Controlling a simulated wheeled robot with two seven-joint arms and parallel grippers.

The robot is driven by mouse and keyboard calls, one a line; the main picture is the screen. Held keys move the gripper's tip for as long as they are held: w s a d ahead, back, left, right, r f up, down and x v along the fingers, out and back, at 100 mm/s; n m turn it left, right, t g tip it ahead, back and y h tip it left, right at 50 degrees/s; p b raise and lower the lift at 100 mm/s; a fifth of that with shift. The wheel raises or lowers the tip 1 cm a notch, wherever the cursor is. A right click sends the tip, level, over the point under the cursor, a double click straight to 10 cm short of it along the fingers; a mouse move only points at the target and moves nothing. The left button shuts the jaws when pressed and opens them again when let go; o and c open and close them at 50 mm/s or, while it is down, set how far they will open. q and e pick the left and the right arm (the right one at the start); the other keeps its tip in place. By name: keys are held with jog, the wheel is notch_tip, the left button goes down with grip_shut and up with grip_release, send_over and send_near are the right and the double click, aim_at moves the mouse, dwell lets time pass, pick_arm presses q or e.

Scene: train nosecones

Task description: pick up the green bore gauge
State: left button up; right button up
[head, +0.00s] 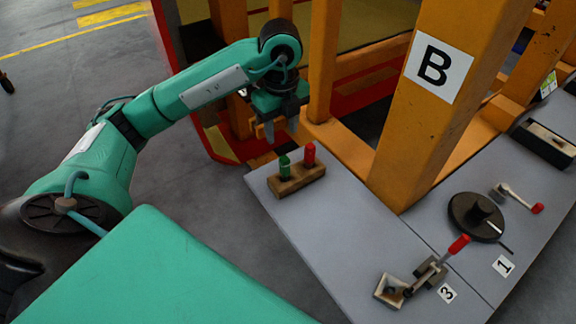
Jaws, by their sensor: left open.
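The green bore gauge (285,166) stands upright in a brown wooden block (298,181) near the far left corner of the grey table. A red gauge (309,154) stands upright beside it in the same block. Their lower parts are hidden in the block. My left gripper (281,132) hangs above and slightly beyond the block, fingers pointing down, open and empty. It is apart from both gauges. My right gripper is not in view.
The grey table (345,235) is clear between the block and the red-handled tool (430,272) by label 3. An orange post (430,110) marked B rises at the table's far side. A dark round fixture (477,216) stands at right.

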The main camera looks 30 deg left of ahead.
pick_arm(q)
send_over(285, 158)
jog(key=f, duration=0.2)
jog(key=s+f, duration=0.1)
jog(key=f, duration=0.1)
jog(key=shift+f, duration=0.15)
notch_tip(285, 158, down, 3)
jog(key=shift+f+p, duration=0.1)
jog(key=shift+p, duration=0.55)
jog(key=shift+w+f+p, duration=0.15)
jog(key=shift+f+p, duration=0.15)
jog(key=shift+f, duration=0.05)
jog(key=f, duration=0.1)
jog(key=f+p, duration=0.1)
jog(key=f, duration=0.1)
jog(key=shift+w+f, duration=0.25)
jog(key=shift+w, duration=0.05)
jog(key=shift+f, duration=0.4)
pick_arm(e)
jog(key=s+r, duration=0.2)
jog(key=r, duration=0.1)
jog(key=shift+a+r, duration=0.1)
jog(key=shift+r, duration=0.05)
pick_arm(q)
jog(key=shift+c, duration=0.4)
grip_shut()
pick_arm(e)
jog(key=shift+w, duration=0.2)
